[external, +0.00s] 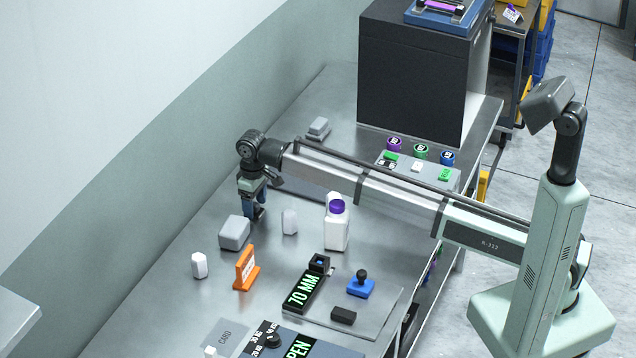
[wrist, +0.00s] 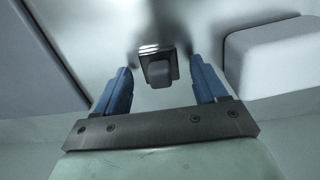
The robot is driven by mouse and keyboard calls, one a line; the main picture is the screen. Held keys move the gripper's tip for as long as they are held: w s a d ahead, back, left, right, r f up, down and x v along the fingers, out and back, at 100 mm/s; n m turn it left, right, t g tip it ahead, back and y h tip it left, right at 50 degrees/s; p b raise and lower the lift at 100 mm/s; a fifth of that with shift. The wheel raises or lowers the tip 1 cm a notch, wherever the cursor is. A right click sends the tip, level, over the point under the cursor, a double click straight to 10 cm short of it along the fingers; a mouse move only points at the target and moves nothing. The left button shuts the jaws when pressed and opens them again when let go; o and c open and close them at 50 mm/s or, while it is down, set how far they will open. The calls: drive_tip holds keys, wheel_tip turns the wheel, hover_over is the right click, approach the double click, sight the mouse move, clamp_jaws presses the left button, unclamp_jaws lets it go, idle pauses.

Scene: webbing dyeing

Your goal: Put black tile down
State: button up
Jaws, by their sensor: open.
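My gripper (external: 254,214) is low over the metal table near the wall, beside a grey rounded block. In the wrist view its two blue fingers (wrist: 160,66) are apart. A small dark tile-like piece (wrist: 159,69) with a raised grey block and light stripes at one edge sits between them, with a gap on both sides. It appears to rest on the table. In the external view it is mostly hidden by the fingers. A separate small black block (external: 343,315) lies on the grey mat at the front right.
The grey rounded block (external: 234,233) is close to my gripper and also shows in the wrist view (wrist: 272,58). White bottles (external: 337,228), an orange stand (external: 246,268), a 70 MM display (external: 304,291) and a blue stamp (external: 361,286) stand nearby. A dark cabinet (external: 412,82) is at the back.

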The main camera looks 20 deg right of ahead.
sight(255, 203)
wheel_tip(255, 203, up, 12)
drive_tip(key=shift+f, duration=0.25)
idle(0.4)
